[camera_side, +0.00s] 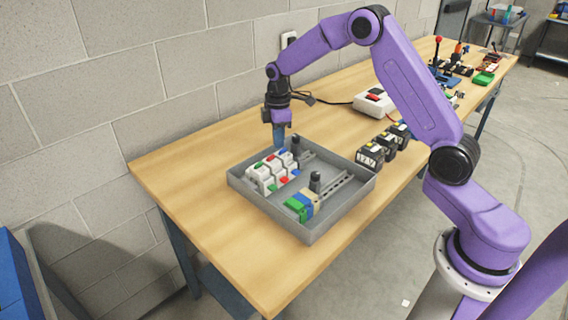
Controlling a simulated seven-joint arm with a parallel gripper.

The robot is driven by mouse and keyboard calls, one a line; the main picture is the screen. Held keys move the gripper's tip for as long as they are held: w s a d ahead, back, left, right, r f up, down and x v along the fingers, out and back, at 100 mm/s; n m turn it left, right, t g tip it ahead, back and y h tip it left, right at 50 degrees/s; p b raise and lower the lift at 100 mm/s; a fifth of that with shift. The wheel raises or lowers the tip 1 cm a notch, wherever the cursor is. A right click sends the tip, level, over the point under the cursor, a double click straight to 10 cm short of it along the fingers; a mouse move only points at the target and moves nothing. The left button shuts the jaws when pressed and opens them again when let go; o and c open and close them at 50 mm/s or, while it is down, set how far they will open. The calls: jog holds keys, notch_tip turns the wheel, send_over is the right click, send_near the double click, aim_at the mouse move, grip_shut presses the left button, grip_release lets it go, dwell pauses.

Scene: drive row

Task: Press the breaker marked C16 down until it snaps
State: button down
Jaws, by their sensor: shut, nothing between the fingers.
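Small white breakers (268,174) with green, red and blue parts stand together in the left part of a grey open tray (303,227). Their markings are too small to read, so I cannot tell which one is C16. My gripper (279,145) is shut and empty. It points down close over the back end of the breakers in this view. I cannot tell whether its tips touch a breaker. The gripper hides part of the tray's back wall.
A grey rail with green, blue and beige blocks (301,205) lies in the tray's right part. Several black boxes (371,155) stand right of the tray. A white box with a red switch (373,101) and a cable sits behind. The table's front left is clear.

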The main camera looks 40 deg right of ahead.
notch_tip(320, 180, up, 8)
dwell(1.0)
jog(key=s+a+r, duration=0.2)
jog(key=s+a, duration=0.4)
jog(key=s, duration=0.3)
jog(key=s+a+r, duration=0.2)
jog(key=s+a, duration=0.4)
jog(key=s, duration=0.3)
jog(key=s+d+f, duration=0.1)
jog(key=s+d, duration=0.1)
jog(key=s, duration=0.9)
jog(key=s+d+f, duration=0.1)
jog(key=s+d, duration=0.1)
jog(key=s, duration=0.9)
jog(key=shift+f+n, duration=0.3)
